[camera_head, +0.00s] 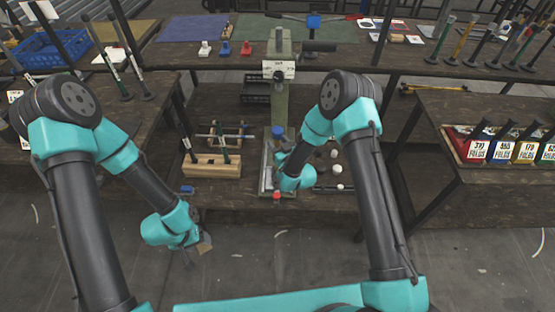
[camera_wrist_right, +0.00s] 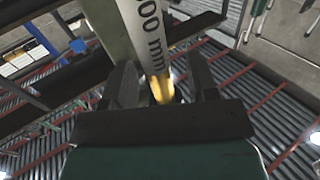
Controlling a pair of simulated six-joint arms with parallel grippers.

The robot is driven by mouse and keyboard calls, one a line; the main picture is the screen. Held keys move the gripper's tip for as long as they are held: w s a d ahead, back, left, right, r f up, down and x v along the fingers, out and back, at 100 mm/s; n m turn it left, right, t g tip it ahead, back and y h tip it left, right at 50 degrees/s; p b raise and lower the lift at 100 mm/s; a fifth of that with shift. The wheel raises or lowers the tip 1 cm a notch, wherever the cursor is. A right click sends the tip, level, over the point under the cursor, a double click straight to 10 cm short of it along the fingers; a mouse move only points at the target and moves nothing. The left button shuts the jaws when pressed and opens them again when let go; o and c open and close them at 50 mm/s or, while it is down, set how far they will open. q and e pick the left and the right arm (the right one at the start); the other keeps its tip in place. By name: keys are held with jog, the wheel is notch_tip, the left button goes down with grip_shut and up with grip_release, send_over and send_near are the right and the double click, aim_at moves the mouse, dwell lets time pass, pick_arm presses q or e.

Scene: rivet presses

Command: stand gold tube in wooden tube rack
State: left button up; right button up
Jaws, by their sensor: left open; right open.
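The wooden tube rack (camera_head: 212,168) sits on the low bench left of the press, with dark rods standing in it. In the right wrist view, a gold piece (camera_wrist_right: 162,88), apparently the gold tube, shows between the fingers of my right gripper (camera_wrist_right: 163,75). A pale grey cylinder marked "000 mm" (camera_wrist_right: 148,38) rises beyond it. The right fingers are apart; I cannot tell whether they touch the gold piece. In the head view this gripper is at the press and its fingers are hard to see. My left gripper (camera_head: 195,248) is open and empty over the floor in front of the bench.
The green press (camera_head: 281,105) stands upright behind my right gripper. A small blue block (camera_head: 187,190) lies at the bench's front left. Small round pieces (camera_head: 336,168) lie right of the press. Labelled bins (camera_head: 500,148) stand on the right table. Tall rods (camera_head: 465,38) stand behind.

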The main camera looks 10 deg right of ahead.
jog(key=shift+x, duration=1.1)
grip_shut()
